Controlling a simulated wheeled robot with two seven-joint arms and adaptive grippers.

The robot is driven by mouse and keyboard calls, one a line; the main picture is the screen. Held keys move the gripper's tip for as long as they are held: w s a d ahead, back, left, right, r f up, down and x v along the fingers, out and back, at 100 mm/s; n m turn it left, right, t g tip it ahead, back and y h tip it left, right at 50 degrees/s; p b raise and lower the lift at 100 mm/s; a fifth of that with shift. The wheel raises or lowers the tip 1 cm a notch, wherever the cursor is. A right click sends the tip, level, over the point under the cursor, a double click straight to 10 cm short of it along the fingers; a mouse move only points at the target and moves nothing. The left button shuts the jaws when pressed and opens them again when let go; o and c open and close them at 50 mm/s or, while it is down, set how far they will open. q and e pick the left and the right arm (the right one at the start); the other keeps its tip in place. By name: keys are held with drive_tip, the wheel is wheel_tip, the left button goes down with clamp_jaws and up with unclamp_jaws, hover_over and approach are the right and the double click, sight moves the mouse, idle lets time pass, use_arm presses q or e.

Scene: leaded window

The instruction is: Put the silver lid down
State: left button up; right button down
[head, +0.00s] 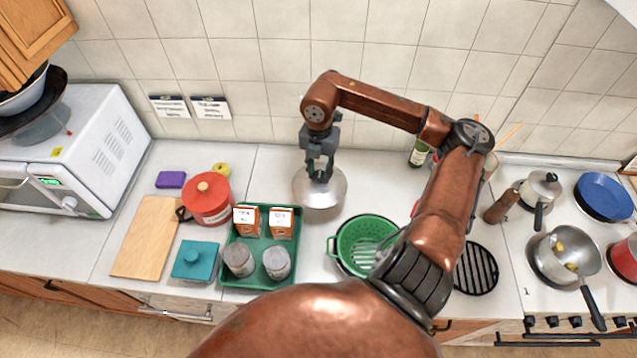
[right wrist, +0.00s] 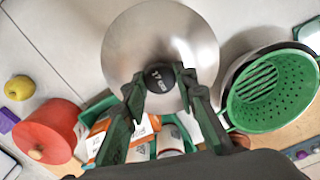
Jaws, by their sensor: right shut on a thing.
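The silver lid (head: 322,196) is a round, shiny disc over the counter, behind the green tray and left of the green colander. My right gripper (head: 319,174) is above it, shut on its dark knob. In the right wrist view the lid (right wrist: 135,40) lies face-on beyond the fingers, and the right gripper (right wrist: 163,92) has one finger on each side of the knob (right wrist: 159,75). I cannot tell whether the lid's rim touches the counter or hangs just above it. My left gripper is out of view.
The green tray (head: 230,278) holds cartons and grey-lidded jars. A red pot (head: 208,205) stands left of it, and the green colander (head: 345,245) is at right. Bare counter (head: 268,180) shows left of the lid. The tiled wall (head: 270,100) rises behind.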

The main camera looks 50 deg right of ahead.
sight(302, 169)
drive_tip(key=w+f, duration=0.1)
drive_tip(key=w, duration=0.1)
drive_tip(key=w+f+p, duration=0.1)
drive_tip(key=w, duration=0.2)
drive_tip(key=w+f, duration=0.1)
drive_tip(key=w, duration=0.2)
drive_tip(key=shift+d+p, duration=0.25)
drive_tip(key=shift+p, duration=0.05)
drive_tip(key=w+f, duration=0.1)
drive_tip(key=f, duration=0.2)
drive_tip(key=w+f+p, duration=0.1)
drive_tip(key=w+f, duration=0.1)
drive_tip(key=f, duration=0.1)
drive_tip(key=w+f+p, duration=0.1)
drive_tip(key=w+f, duration=0.1)
drive_tip(key=f, duration=0.1)
drive_tip(key=shift+w+d+f, duration=0.15)
drive_tip(key=shift+d+f, duration=0.15)
drive_tip(key=shift+d, duration=0.1)
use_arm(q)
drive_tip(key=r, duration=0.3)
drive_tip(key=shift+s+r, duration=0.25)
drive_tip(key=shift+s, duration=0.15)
use_arm(e)
drive_tip(key=shift+f, duration=0.1)
